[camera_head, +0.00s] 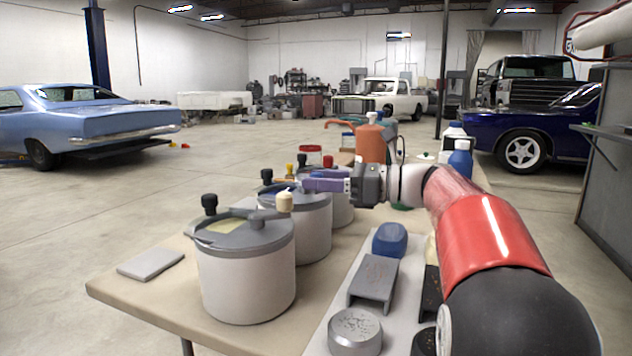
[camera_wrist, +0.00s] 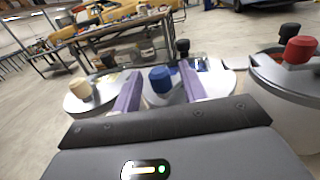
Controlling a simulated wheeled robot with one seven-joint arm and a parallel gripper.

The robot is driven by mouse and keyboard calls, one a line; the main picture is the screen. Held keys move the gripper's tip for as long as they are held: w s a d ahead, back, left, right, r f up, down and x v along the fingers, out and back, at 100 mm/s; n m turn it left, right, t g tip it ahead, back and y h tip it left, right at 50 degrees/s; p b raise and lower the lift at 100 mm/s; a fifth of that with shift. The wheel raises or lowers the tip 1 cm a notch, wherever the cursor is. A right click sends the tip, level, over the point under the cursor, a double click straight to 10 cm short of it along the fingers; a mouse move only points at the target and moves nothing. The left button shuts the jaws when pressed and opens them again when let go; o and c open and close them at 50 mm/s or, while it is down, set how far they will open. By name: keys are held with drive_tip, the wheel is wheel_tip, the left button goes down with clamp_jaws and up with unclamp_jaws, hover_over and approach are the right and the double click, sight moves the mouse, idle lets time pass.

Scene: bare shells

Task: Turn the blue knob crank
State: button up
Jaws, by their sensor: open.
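The blue knob (camera_wrist: 160,79) stands upright on the crank of the middle canister, on its grey lid, in the wrist view. My gripper (camera_wrist: 160,70) is open, with one purple finger on each side of the knob and a visible gap to both. In the head view my gripper (camera_head: 312,185) reaches in from the right over the middle canister (camera_head: 312,237), and its fingers hide most or all of the blue knob. The middle canister is a pale drum with a grey lid and a black knob (camera_head: 267,176) at its far edge.
A front canister with a cream knob (camera_head: 285,201) and a rear canister with a red knob (camera_wrist: 300,48) flank the middle one closely. A blue block (camera_head: 390,238), a grey bracket (camera_head: 373,280) and bottles stand to the right. The table's left front is mostly free.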

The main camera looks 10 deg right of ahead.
drive_tip(key=shift+w+a, duration=0.25)
drive_tip(key=shift+a, duration=0.25)
drive_tip(key=shift+c, duration=0.2)
clamp_jaws()
drive_tip(key=shift+a+t, duration=0.1)
drive_tip(key=shift+t, duration=0.2)
